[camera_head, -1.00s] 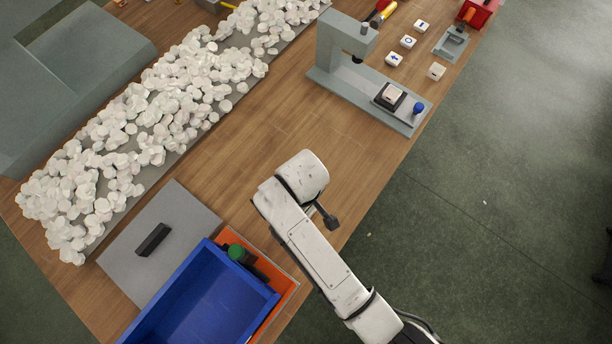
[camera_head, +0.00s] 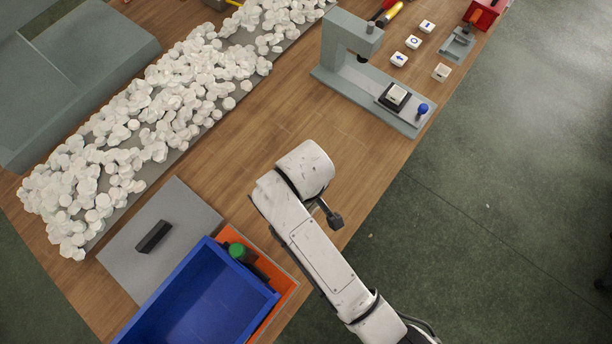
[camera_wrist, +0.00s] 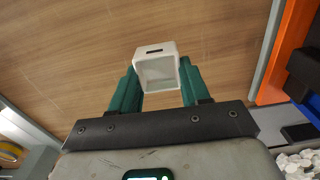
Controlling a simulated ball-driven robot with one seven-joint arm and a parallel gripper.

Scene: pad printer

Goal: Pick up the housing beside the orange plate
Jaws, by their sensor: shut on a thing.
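A white housing (camera_wrist: 157,66) with an open box shape and a dark slot on one face shows in the wrist view. My gripper (camera_wrist: 157,82) is shut on it, with a green finger on each side. The orange plate (camera_wrist: 288,50) is to the right in the wrist view, apart from the housing. In the head view the orange plate (camera_head: 287,279) lies under and beside a blue bin. The gripper and held housing are hidden behind my arm in the head view.
The blue bin (camera_head: 209,282) stands at the front left by a grey board (camera_head: 188,205) with a black block. A pile of white pieces (camera_head: 150,125) runs along the left. The pad printer (camera_head: 350,65) stands at the back, with several printed housings (camera_head: 413,42) beyond. Bare wood lies between.

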